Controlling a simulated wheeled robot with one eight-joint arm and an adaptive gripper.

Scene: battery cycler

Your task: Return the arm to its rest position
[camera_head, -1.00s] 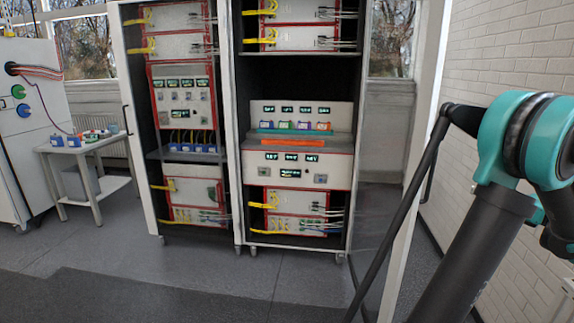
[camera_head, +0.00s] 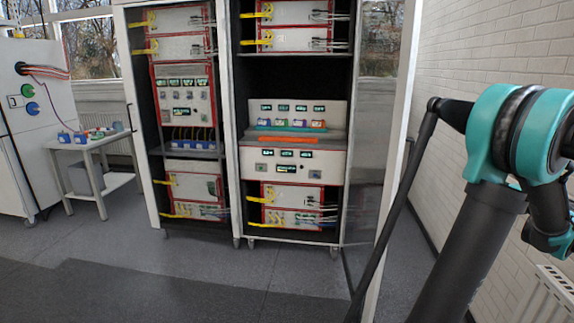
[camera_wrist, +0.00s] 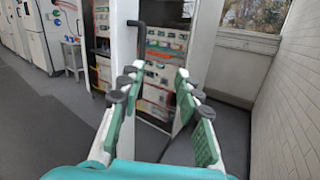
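My arm shows at the right of the head view, black and teal, folded in front of the white brick wall. My gripper (camera_wrist: 159,100) shows in the wrist view. Its two green-padded fingers stand wide apart with nothing between them. It points toward the cycler rack (camera_wrist: 158,85), which is some way off. In the head view the gripper itself is not visible.
The rack (camera_head: 235,190) holds battery cyclers, with small coloured cells (camera_head: 291,125) and an orange strip (camera_head: 288,141) on its shelf. A rack door stands open near my arm. A side table (camera_head: 90,142) is at left. The grey floor (camera_head: 200,275) is clear.

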